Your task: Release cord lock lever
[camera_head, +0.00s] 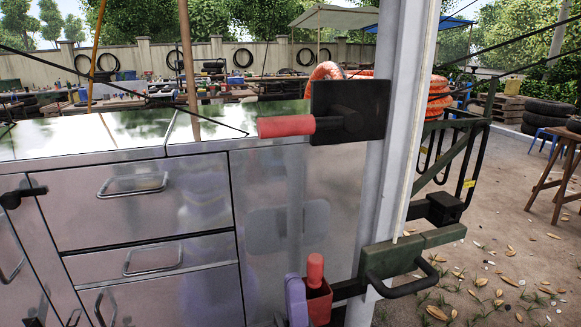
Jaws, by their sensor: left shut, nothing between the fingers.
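A lever with a red grip (286,126) sticks out to the left, roughly level, from a black plate (350,112) by the grey post. Lower down, a short upright red lever (315,271) stands in a dark red bracket (319,302). I cannot tell for certain which is the cord lock lever. My left gripper (296,300), pale violet, comes up from the bottom edge, just left of the red bracket. It is shut and empty. I cannot tell whether it touches the bracket. Its lower part is cut off by the frame. My right gripper is not in view.
The grey post (390,165) rises right of the levers, with a dark clamp and looped handle (405,280) low on it. A metal drawer cabinet (150,200) stands close behind. Orange coiled hose (440,97) shows behind the post.

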